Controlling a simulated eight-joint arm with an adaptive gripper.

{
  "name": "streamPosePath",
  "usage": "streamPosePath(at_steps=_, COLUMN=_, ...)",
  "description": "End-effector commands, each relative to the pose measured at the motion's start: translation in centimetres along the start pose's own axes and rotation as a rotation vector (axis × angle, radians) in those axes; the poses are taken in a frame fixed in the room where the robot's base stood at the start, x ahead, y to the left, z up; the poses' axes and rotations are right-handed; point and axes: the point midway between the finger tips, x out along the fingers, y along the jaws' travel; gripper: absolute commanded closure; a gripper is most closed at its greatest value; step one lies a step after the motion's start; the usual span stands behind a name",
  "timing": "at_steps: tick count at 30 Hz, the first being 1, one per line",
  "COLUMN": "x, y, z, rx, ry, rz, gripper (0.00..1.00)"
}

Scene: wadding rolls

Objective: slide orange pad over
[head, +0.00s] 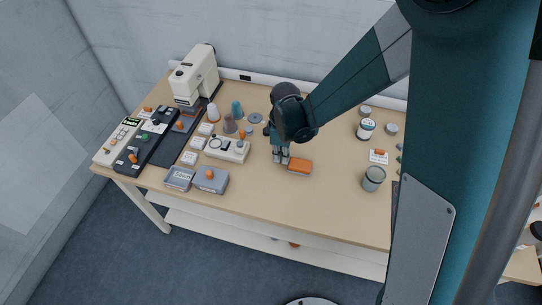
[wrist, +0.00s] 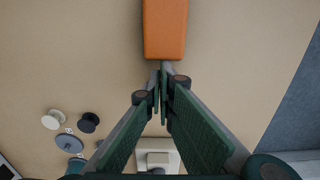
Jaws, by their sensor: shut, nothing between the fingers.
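The orange pad (head: 299,166) lies flat on the wooden table, right of the middle group of objects in the head view. It also shows at the top of the wrist view (wrist: 165,30). My gripper (head: 280,158) is low over the table at the left end of the pad. In the wrist view its fingertips (wrist: 161,78) are together with nothing between them, close to the pad's near edge. I cannot tell whether they touch it.
The table (head: 300,205) is clear in front of the pad. Left are a white device (head: 227,148), grey trays (head: 211,181) and a cream machine (head: 196,76). Spools (wrist: 88,122) lie at the wrist view's left.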

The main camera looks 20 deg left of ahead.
Motion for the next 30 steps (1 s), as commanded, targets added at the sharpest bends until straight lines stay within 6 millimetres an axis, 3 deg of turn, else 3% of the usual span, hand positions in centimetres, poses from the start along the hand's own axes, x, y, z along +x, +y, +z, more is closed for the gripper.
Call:
streamPosePath(at_steps=21, x=0.1, y=0.0, z=11.3, rx=0.003, ry=0.0, rz=0.0, gripper=1.0)
streamPosePath(at_steps=30, x=0.0, y=0.0, z=14.1, rx=0.0, ry=0.0, rz=0.0, gripper=1.0)
